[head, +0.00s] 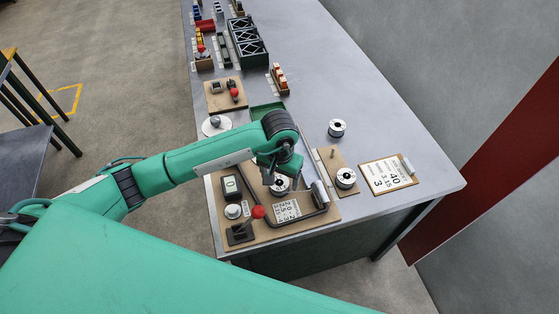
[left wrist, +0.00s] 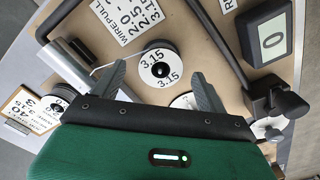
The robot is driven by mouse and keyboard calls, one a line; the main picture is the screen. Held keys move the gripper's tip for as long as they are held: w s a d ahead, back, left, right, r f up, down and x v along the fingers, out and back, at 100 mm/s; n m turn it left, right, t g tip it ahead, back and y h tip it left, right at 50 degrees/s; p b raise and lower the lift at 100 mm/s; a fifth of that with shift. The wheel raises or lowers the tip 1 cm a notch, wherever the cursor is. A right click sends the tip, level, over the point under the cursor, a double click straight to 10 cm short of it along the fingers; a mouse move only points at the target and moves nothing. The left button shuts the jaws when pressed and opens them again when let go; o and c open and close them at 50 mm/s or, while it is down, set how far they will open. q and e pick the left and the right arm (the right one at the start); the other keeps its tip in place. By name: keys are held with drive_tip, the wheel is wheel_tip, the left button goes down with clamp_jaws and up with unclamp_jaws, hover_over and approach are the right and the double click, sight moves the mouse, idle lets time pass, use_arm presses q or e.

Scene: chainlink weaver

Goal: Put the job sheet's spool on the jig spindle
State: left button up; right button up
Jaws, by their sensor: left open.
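A white spool marked 3.15 (left wrist: 160,64) sits on the brown jig board (head: 318,217), with a dark round piece showing in its centre. It also shows in the head view (head: 280,188). I cannot tell how far any spindle passes through it. A thin light strand runs from it towards grey rollers (left wrist: 72,62). My left gripper (left wrist: 158,76) is open above it, one finger on each side; contact is unclear. The job sheet (head: 388,174) lies on a clipboard at the right and reads 40, 3, 3.15. My right gripper is in neither view.
Other spools stand on a small board (head: 346,177) and on the table (head: 337,128). A pale disc (left wrist: 184,101) is partly hidden by my gripper. The jig carries a counter (head: 230,186), a red-knobbed lever (head: 258,212) and a dark bent bar. Trays (head: 248,42) stand farther back.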

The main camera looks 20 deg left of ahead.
use_arm(q)
wheel_tip(320, 180, up, 11)
drive_tip(key=b, duration=0.2)
drive_tip(key=shift+f+b, duration=0.2)
drive_tip(key=shift+b, duration=0.2)
